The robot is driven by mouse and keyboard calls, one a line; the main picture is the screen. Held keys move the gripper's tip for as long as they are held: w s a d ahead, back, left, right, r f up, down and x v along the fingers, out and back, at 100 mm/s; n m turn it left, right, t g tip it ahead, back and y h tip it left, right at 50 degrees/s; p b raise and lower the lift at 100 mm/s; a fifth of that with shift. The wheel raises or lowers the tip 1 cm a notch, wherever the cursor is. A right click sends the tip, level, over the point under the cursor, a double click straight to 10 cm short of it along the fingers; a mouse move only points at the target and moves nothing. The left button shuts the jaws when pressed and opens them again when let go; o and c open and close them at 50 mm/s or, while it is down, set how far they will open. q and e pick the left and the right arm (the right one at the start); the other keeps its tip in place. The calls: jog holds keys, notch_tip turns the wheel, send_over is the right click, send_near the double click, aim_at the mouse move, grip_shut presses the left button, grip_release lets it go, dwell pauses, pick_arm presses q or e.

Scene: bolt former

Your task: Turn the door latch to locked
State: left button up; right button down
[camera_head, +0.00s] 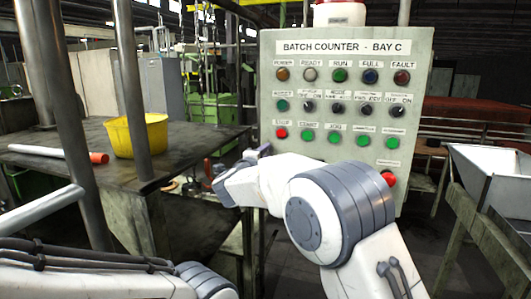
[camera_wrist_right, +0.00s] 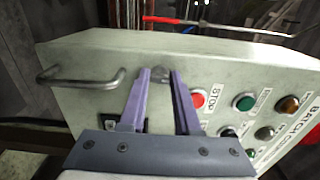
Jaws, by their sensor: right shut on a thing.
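The control box marked "BATCH COUNTER - BAY C" (camera_head: 345,47) stands upright ahead; its pale face also fills much of the right wrist view (camera_wrist_right: 225,55). My right gripper (camera_head: 262,151) is at the box's left edge, mostly hidden behind my own wrist in the head view. In the right wrist view its two purple-grey fingers (camera_wrist_right: 160,75) are shut on a small grey piece at the box, which looks like the door latch (camera_wrist_right: 160,71). The fingers hide most of it, so I cannot tell its angle. My left gripper is out of view.
A bar handle (camera_wrist_right: 82,77) sticks out of the box beside my right fingers. The red STOP button (camera_wrist_right: 198,99) is close on the other side. A dark table (camera_head: 90,137) with a yellow bowl (camera_head: 137,134) stands left. A pale hopper (camera_head: 490,180) stands right.

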jog(key=shift+a, duration=0.1)
dwell(0.4)
jog(key=c, duration=0.6)
grip_release()
jog(key=b+v, duration=0.4)
jog(key=v, duration=0.6)
jog(key=shift+s, duration=0.25)
